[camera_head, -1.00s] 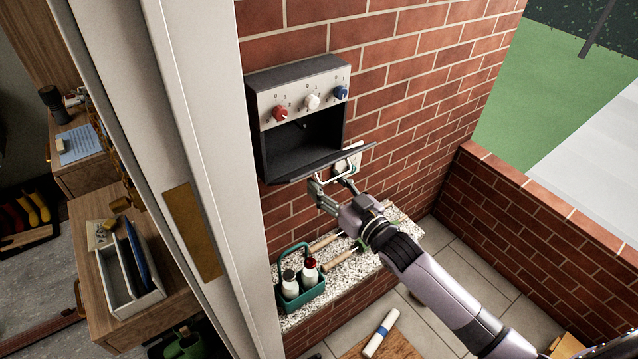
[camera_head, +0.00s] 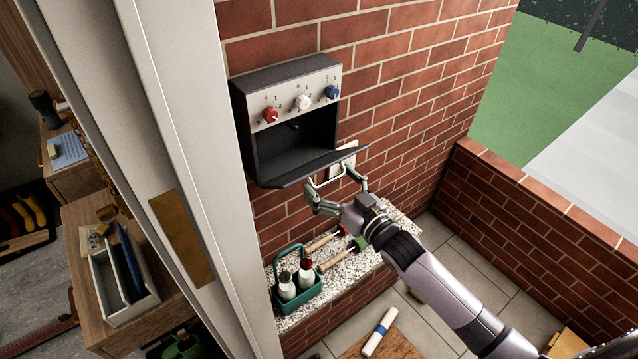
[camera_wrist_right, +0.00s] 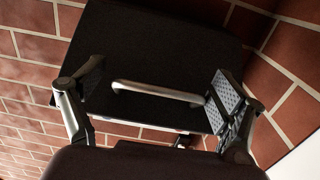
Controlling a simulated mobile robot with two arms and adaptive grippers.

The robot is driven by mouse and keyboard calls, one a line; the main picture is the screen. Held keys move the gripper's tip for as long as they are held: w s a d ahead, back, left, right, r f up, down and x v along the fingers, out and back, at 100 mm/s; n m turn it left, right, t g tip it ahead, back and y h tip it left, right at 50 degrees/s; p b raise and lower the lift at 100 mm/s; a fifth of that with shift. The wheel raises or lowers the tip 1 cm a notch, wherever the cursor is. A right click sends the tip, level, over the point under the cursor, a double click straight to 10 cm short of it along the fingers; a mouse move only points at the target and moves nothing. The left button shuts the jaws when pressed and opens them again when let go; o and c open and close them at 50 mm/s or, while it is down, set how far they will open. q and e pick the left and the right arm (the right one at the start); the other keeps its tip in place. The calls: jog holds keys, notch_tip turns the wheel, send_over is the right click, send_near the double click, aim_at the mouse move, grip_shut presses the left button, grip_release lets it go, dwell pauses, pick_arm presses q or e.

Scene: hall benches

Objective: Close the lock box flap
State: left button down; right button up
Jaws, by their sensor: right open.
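The lock box (camera_head: 290,120) is a dark box on the brick wall, with a pale panel carrying red, white and blue knobs above an open compartment. Its dark flap (camera_head: 310,168) hangs open, sticking out from the lower edge. The flap (camera_wrist_right: 150,65) fills the middle of the right wrist view. Its pale bar handle (camera_wrist_right: 158,92) lies between the fingers of my right gripper (camera_wrist_right: 158,97). My right gripper (camera_head: 338,196) is open just below the flap, its fingers spread on either side of the handle, not clamped on it. My left gripper is not in view.
A speckled stone ledge (camera_head: 375,262) below holds a teal caddy (camera_head: 299,291) with bottles and some hand tools. A white door frame (camera_head: 190,150) stands close on the left. A pale plate (camera_head: 345,160) is on the wall beside the box. A low brick wall bounds the right.

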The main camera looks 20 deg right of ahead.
jog(key=shift+w+a+f, duration=0.1)
jog(key=shift+w+f, duration=0.05)
jog(key=shift+f, duration=0.1)
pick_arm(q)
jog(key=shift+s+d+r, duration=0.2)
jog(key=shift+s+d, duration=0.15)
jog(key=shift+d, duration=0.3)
pick_arm(e)
jog(key=v, duration=1.2)
jog(key=shift+r, duration=0.25)
